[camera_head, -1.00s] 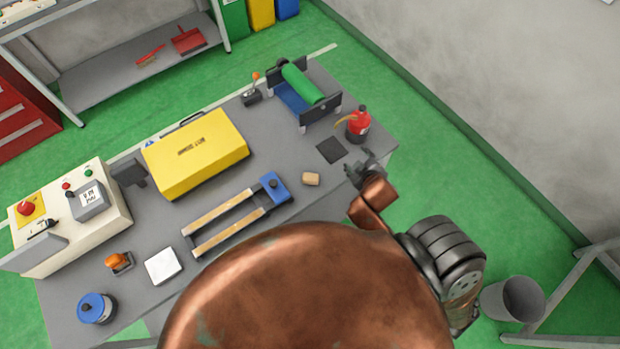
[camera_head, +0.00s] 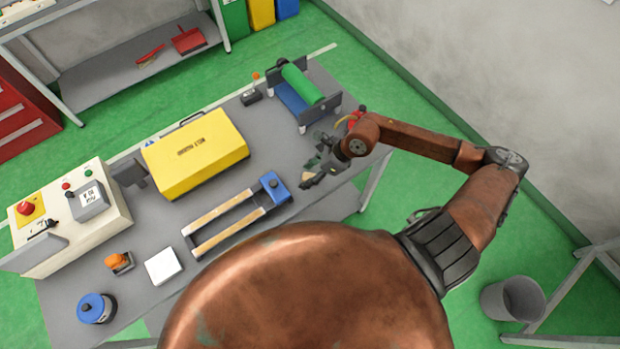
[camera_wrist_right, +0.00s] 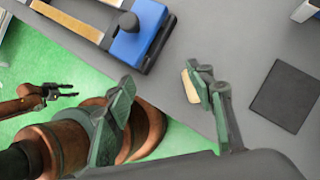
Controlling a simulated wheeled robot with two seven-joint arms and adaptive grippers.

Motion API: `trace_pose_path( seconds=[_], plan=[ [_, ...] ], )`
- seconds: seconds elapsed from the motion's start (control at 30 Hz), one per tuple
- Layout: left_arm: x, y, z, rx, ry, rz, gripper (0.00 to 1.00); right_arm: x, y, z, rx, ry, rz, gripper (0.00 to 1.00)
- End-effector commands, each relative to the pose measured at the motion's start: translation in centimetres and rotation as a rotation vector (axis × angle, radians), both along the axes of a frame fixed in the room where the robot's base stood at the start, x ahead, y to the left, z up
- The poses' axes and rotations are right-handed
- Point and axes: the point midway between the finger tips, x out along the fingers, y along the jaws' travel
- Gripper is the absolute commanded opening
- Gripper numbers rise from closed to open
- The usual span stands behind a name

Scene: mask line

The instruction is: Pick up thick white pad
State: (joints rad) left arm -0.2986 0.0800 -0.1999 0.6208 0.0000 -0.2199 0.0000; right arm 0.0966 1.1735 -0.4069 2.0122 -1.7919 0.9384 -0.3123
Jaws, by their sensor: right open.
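The thick white pad (camera_head: 164,266) lies flat on the grey table at the lower left, between an orange-topped stamp-like object (camera_head: 118,261) and the wooden-railed frame. It is not in the right wrist view. My right gripper (camera_head: 310,172) is open and empty, over the table's right part, far from the pad. In the right wrist view its fingers (camera_wrist_right: 160,86) are spread, with a tan block (camera_wrist_right: 190,86) beside one fingertip. My left gripper (camera_wrist_right: 72,91) shows small at the left of that view, its two fingers apart and nothing seen between them.
The railed frame with a blue end block (camera_head: 274,188) lies between my right gripper and the pad. A yellow case (camera_head: 195,153), a green roller unit (camera_head: 303,85), a control box (camera_head: 105,205) and a blue-lidded pot (camera_head: 96,308) also stand on the table.

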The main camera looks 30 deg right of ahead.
Motion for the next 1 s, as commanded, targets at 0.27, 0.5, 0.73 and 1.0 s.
trace_pose_path(
  seconds=[0.27, 0.5, 0.73, 1.0],
  plan=[
    [-0.2, 0.0, 0.0, 0.0, 0.003, 0.0, 0.4, 0.0, -5.5, -2.9, -0.215, 0.039, 0.041, 0.49],
    [-0.2, 0.0, 0.3, 0.0, 0.003, 0.0, 0.4, 0.9, -4.5, -5.0, -0.212, 0.037, 0.039, 0.49],
    [-0.2, 0.0, 0.8, 0.0, 0.002, 0.0, 0.4, 2.2, -3.4, -7.9, -0.21, 0.039, 0.039, 0.49],
    [-0.2, 0.0, 0.8, 0.0, 0.002, 0.0, 0.4, 2.5, -3.1, -8.9, -0.212, 0.037, 0.042, 0.49]
  ],
)
